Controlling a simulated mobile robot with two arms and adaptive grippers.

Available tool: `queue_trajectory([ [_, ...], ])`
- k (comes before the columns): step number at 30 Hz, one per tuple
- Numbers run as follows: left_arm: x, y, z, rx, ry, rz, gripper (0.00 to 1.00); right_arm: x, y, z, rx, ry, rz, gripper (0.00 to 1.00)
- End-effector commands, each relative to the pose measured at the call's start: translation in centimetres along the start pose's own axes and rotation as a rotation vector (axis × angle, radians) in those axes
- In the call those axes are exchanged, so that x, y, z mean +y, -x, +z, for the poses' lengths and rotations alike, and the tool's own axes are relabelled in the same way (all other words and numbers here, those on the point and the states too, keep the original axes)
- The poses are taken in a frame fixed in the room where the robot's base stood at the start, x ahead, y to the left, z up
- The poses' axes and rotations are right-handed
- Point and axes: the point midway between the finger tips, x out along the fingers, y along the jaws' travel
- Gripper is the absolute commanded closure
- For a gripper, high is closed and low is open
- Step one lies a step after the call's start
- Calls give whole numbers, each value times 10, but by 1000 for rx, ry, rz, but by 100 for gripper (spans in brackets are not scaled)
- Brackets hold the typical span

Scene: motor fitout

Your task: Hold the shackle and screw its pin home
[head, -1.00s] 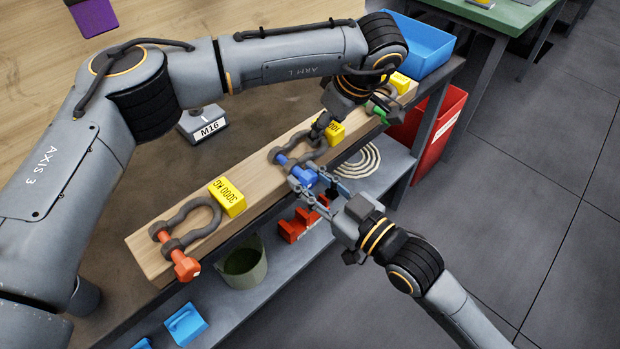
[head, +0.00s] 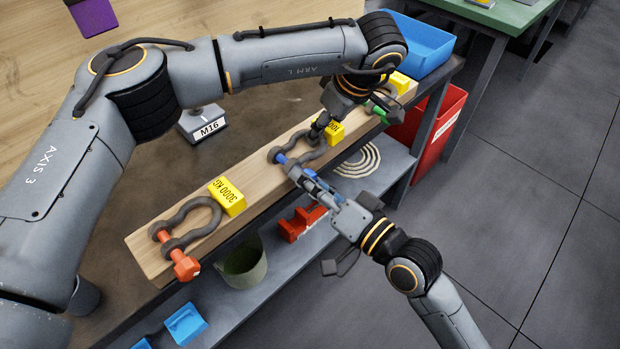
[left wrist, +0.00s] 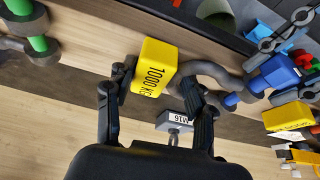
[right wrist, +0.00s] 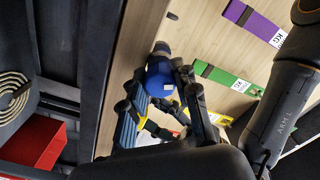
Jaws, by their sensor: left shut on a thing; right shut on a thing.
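The dark grey shackle (head: 312,154) lies on a timber beam with its open end toward the beam's front edge; its bow also shows in the left wrist view (left wrist: 222,76). Its blue pin (head: 292,169) sits at the shackle's ears, and the blue head (right wrist: 160,79) shows in the right wrist view. My left gripper (head: 321,124) is at the bow, beside the yellow 1000 KG block (left wrist: 152,67), and is shut on the shackle, though the exact contact is unclear. My right gripper (head: 310,183) is shut on the pin's head from the front, hiding much of it.
A shackle with an orange pin (head: 186,266) and a 3000 KG block (head: 228,196) lie at the beam's near end. A green-pinned shackle (head: 377,112) is beyond my left gripper. An M16 stand (head: 203,123) is behind. A lower shelf (head: 372,190) lies below the beam.

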Motion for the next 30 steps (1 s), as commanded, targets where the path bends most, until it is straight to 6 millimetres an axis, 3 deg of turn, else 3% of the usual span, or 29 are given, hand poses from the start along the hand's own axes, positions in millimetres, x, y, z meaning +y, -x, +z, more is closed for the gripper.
queue_trajectory([
  [15, 2, -1, -4, 6, 7, 8, 84, -3, 0, 4, -10, -365, -4, 100],
  [30, 2, 0, -4, 6, 6, 8, 84, -3, 0, 3, -9, -437, -4, 100],
])
